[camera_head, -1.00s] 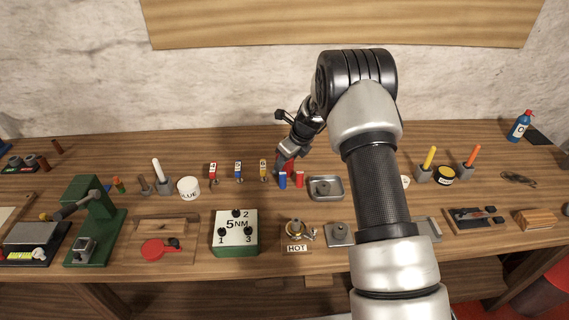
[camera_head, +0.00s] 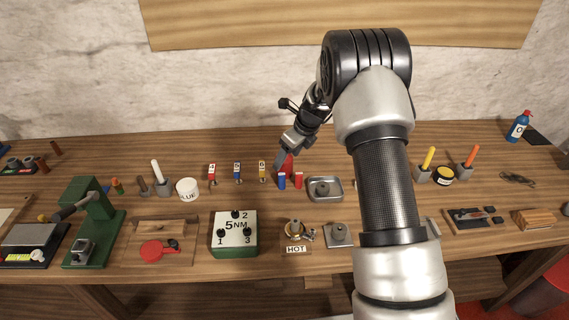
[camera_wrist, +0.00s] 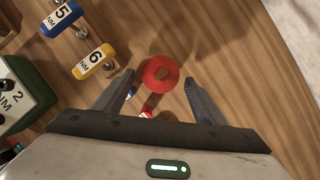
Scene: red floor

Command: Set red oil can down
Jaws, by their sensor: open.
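The red oil can (camera_head: 287,165) stands on the wooden bench, partly hidden behind small blue and red pieces. In the wrist view it is a round red shape (camera_wrist: 160,73) seen from above, lying between and just beyond my two fingertips. My gripper (camera_wrist: 158,82) is open, with a finger on each side of the can and visible gaps. In the head view my gripper (camera_head: 283,157) is at the can, and its fingers are hard to make out.
A blue piece (camera_head: 282,181) and a red piece (camera_head: 298,180) stand just in front of the can. A grey metal tray (camera_head: 325,196) is to the right. Numbered drivers, including a yellow one (camera_head: 262,170), stand left. A green 5NM block (camera_head: 235,246) is nearer the front.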

